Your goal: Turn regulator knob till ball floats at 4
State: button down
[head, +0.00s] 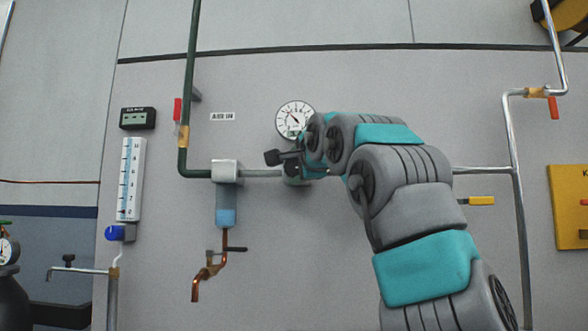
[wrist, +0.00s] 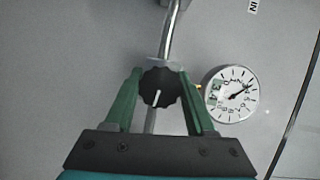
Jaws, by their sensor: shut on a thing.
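The regulator knob (wrist: 160,88) is black and ribbed, with a white line on its face. In the wrist view it sits between the green fingers of my gripper (wrist: 159,74), which are shut on it from both sides. In the head view my gripper (head: 292,160) is at the pipe and hides the knob. The flowmeter (head: 130,180) is a white upright scale with a clear bluish tube on the wall at the left. Its ball and numbers are too small to make out. A blue knob (head: 115,233) is at its foot.
A round pressure gauge (head: 295,119) is just above my gripper; it also shows in the wrist view (wrist: 232,94). A filter bowl (head: 226,205) hangs from the pipe to the left. A small display (head: 138,118) is above the flowmeter. A yellow-handled valve (head: 480,201) is at right.

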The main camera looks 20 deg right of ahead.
jog(key=shift+f+n, duration=0.1)
jog(key=shift+n, duration=0.2)
dwell(0.6)
jog(key=shift+c, duration=1.2)
grip_release()
jog(key=shift+s, duration=0.15)
jog(key=s+a+b, duration=0.1)
jog(key=s, duration=0.6)
jog(key=shift+s+r, duration=0.25)
jog(key=shift+r, duration=0.05)
